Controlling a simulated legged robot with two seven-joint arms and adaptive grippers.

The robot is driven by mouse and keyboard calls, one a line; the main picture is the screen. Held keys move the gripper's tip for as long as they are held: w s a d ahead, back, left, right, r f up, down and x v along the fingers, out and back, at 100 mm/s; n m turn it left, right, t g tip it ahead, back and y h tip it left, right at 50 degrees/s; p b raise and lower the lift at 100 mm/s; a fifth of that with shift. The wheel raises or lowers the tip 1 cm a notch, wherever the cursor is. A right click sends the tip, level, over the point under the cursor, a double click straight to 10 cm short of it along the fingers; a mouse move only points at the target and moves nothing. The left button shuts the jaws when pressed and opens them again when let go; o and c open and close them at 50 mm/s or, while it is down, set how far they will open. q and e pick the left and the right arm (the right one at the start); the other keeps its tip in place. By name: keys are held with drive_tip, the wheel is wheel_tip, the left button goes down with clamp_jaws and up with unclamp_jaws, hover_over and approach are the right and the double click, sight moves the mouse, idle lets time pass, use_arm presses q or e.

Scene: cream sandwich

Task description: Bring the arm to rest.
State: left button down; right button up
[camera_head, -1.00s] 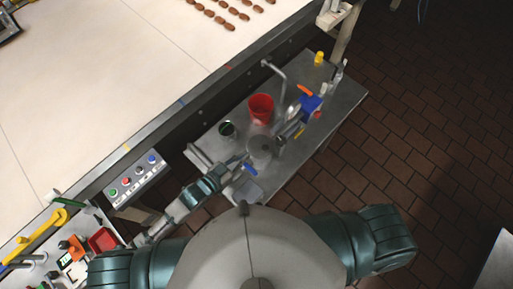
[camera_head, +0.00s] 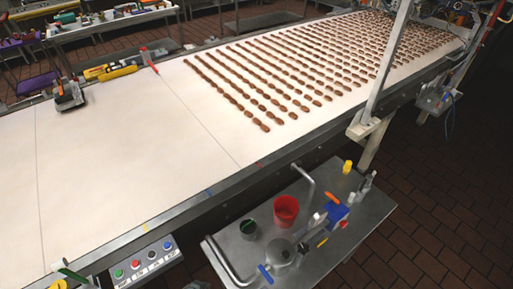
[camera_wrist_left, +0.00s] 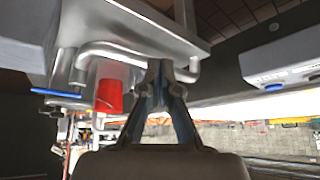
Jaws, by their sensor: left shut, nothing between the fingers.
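My left gripper (camera_wrist_left: 160,72) shows in the left wrist view with its two fingers closed together and nothing between them. A bent metal rail of the steel cart (camera_wrist_left: 110,48) appears just behind the fingertips; I cannot tell the exact gap. A red bucket (camera_wrist_left: 109,95) appears left of the fingers. In the head view I cannot make out my left gripper. My right gripper is in neither current view.
The steel cart (camera_head: 343,247) carries a red bucket (camera_head: 286,209) and a dark cup (camera_head: 249,228). A button box (camera_head: 148,261) hangs by the white conveyor (camera_head: 120,170), where rows of brown pieces (camera_head: 290,75) lie. Brown floor (camera_head: 440,210) is clear at right.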

use_arm(q)
drive_tip(key=s+a+f+n+g+y, duration=0.1)
drive_tip(key=s+a+f+n+g, duration=0.1)
drive_tip(key=s+a, duration=0.25)
drive_tip(key=s+f+g+b, duration=0.1)
drive_tip(key=s+f, duration=0.1)
drive_tip(key=f, duration=1.4)
drive_tip(key=s+f+g+b, duration=0.1)
drive_tip(key=s+f+b, duration=0.15)
drive_tip(key=f, duration=1.35)
drive_tip(key=s+a+f+g, duration=0.1)
drive_tip(key=s+a+f, duration=0.1)
drive_tip(key=s+f, duration=1.2)
drive_tip(key=shift+s+a+f+m+y+b, duration=0.3)
drive_tip(key=shift+s+m+y, duration=0.1)
drive_tip(key=shift+s, duration=0.65)
use_arm(e)
drive_tip(key=f, duration=0.4)
drive_tip(key=shift+s+a, duration=0.15)
drive_tip(key=shift+a, duration=0.1)
drive_tip(key=shift+a, duration=0.2)
